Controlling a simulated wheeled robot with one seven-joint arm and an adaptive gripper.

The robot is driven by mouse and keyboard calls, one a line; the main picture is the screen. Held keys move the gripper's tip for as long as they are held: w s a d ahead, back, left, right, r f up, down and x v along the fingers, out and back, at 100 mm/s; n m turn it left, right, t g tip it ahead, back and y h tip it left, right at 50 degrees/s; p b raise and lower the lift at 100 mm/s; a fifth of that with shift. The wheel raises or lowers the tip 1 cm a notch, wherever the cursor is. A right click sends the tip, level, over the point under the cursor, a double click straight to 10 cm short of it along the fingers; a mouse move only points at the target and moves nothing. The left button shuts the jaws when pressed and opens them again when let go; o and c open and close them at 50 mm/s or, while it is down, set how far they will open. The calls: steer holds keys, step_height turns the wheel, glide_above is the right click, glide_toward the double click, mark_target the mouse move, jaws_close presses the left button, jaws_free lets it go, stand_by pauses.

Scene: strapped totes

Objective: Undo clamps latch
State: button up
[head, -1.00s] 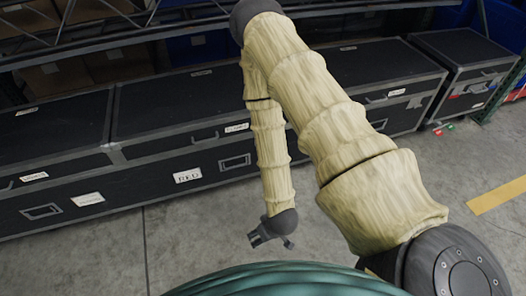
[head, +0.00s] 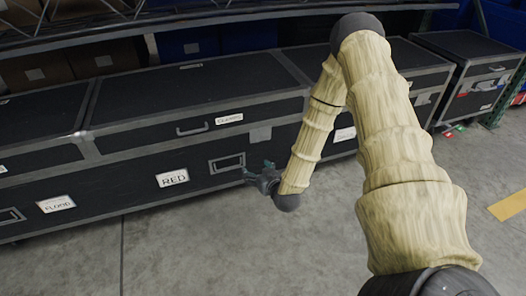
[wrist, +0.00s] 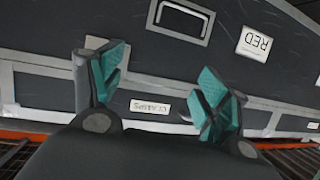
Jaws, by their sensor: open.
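The long black case (head: 200,95) has a lid label (head: 229,118) that seems to read CLAMPS; the label shows upside down in the wrist view (wrist: 150,107). A grey latch-like plate (head: 260,133) sits at the lid seam right of that label. In the wrist view, a grey plate (wrist: 95,43) shows behind the left finger, partly hidden by it. My gripper (head: 257,172) is open and empty, in front of the case below the plate; its teal fingers (wrist: 160,85) spread on either side of the label. I cannot tell whether a finger touches the case.
The case front carries a RED label (head: 173,178), a FLOOD label (head: 57,204) and a recessed handle (head: 227,163). A lid handle (head: 193,129) sticks out left of the clamps label. A smaller case (head: 470,70) stands at the right. The concrete floor (head: 240,250) in front is clear.

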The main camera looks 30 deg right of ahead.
mark_target(264, 140)
steer(key=w+d+m+t+h+b, duration=0.1)
steer(key=w+d+t+h+b, duration=0.25)
steer(key=d+b, duration=0.4)
steer(key=shift+s+d+f+b+x, duration=0.1)
steer(key=shift+d+b+x, duration=0.3)
steer(key=shift+x, duration=1.6)
steer(key=shift+s+d+f+b+x, duration=0.15)
steer(key=shift+b+x, duration=0.55)
steer(key=shift+x, duration=1.3)
steer(key=shift+w+d+b+x, duration=0.1)
steer(key=shift+d+b+x, duration=0.3)
steer(key=shift+x, duration=1.6)
steer(key=shift+s+a, duration=0.1)
steer(key=shift+a, duration=0.05)
steer(key=shift+y, duration=0.35)
steer(key=c, duration=1)
